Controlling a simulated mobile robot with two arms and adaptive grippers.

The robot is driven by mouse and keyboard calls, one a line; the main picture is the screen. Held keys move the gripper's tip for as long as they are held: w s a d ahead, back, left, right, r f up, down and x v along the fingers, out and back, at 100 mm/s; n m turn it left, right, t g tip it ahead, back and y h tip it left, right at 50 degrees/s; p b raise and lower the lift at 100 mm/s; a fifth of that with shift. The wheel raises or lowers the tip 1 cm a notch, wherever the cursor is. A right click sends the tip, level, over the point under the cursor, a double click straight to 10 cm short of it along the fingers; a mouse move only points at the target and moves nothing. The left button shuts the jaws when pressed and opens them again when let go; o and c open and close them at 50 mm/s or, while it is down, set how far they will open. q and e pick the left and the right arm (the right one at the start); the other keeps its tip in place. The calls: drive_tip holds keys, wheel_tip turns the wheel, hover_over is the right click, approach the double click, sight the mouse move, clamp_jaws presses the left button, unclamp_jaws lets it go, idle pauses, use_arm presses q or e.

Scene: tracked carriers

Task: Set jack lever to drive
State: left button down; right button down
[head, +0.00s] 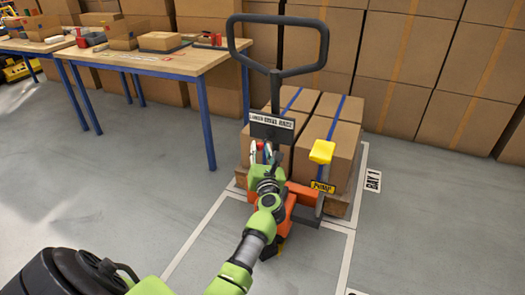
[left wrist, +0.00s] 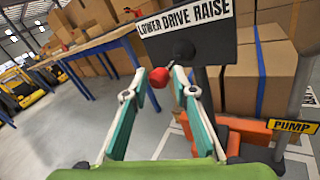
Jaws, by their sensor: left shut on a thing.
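The pallet jack has an orange body (head: 303,208) and a dark loop handle (head: 323,45). Its label plate (head: 272,122) reads LOWER DRIVE RAISE and also shows in the left wrist view (left wrist: 186,24). The jack lever's red knob (left wrist: 160,77) sits below the plate, left of a dark round pivot. My left gripper (head: 264,155) reaches in front of the jack, its fingertips shut on the red knob. The knob is below the left part of the plate, but I cannot tell its exact setting. My right gripper is out of view.
A yellow pedal (head: 321,151) with a PUMP label (head: 322,187) stands right of my left gripper. Strapped boxes (head: 325,150) rest on a pallet behind the jack. A blue-legged workbench (head: 170,65) is at left. Open floor (head: 110,190) lies left of the jack.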

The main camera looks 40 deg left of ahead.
use_arm(q)
drive_tip(key=shift+s+a+r, duration=0.15)
drive_tip(key=shift+s+a, duration=0.05)
drive_tip(key=shift+a, duration=0.35)
drive_tip(key=c, duration=1.9)
unclamp_jaws()
drive_tip(key=shift+y, duration=0.3)
drive_tip(key=shift+s+a, duration=0.1)
drive_tip(key=shift+d, duration=0.2)
drive_tip(key=shift+d+f, duration=0.2)
drive_tip(key=v, duration=0.7)
drive_tip(key=shift+s+a+r, duration=0.15)
drive_tip(key=shift+r, duration=0.05)
